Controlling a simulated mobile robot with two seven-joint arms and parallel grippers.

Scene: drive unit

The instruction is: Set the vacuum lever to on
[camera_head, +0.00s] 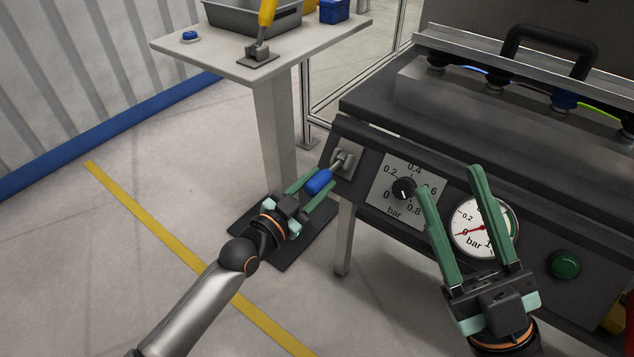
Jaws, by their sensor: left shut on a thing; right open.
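The vacuum lever has a blue grip (318,183) on a short metal rod, which comes out of a square metal plate (345,162) at the left end of the dark front panel. The rod slants down and to the left from the plate. My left gripper (318,187) is shut on the blue grip, one green finger on each side of it. My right gripper (447,182) is open and empty, its fingers pointing up in front of the panel near the round gauge.
The panel also carries a black knob (403,188) on a bar scale, a round pressure gauge (484,228) and a green button (565,265). A white table (215,55) with a yellow-handled lever (265,25) stands behind. Floor at left is clear.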

